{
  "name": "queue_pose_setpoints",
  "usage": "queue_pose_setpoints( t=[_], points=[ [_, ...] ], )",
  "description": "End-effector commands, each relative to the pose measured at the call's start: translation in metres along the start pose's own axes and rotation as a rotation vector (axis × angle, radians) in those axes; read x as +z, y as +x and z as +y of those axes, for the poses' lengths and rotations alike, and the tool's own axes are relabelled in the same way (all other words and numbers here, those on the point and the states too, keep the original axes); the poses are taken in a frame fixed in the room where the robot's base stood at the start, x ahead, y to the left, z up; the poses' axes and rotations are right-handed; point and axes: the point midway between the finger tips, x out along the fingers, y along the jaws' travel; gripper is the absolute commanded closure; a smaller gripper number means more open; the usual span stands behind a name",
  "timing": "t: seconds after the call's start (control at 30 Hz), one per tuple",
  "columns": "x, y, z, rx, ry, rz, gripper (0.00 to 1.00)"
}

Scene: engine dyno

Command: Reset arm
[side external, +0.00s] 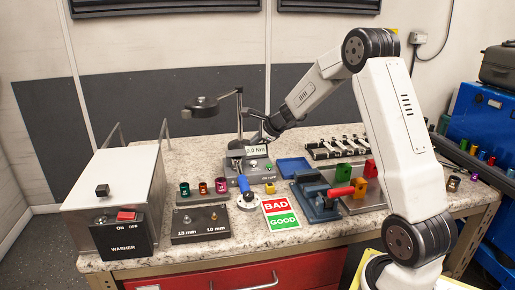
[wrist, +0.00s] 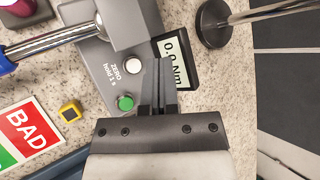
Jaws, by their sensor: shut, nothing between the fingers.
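My gripper (wrist: 157,88) is shut and empty, and in the wrist view it hangs over the grey torque tester. The tester's display (wrist: 176,50) reads 0.0 Nm. Its white ZERO button (wrist: 133,65) and green button (wrist: 125,103) are just left of my fingers. In the side view the tester's display (side external: 256,150) shows below my wrist, and my fingers are small and partly hidden there. I cannot tell the height of the fingertips above the tester.
A lamp on a pole (side external: 201,106) stands close behind the tester. The washer box (side external: 120,195), BAD/GOOD card (side external: 280,213), blue vise (side external: 315,198) and blue tray (side external: 293,167) share the speckled bench. A yellow cube (wrist: 70,111) lies left of my gripper.

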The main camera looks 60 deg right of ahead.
Motion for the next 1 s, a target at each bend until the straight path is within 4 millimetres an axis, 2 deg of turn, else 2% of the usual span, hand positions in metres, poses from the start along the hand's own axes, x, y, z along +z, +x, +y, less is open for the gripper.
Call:
queue_pose_setpoints(
  t=[0.37, 0.57, 0.77, 1.0],
  points=[
    [0.001, -0.001, 0.001, 0.002, -0.009, 0.001, 1.0],
    [0.013, -0.005, 0.018, 0.034, -0.151, 0.014, 1.0],
    [0.039, -0.019, 0.065, 0.116, -0.543, 0.032, 1.0],
    [0.068, -0.049, 0.136, 0.221, -1.213, 0.016, 1.0]
  ],
)
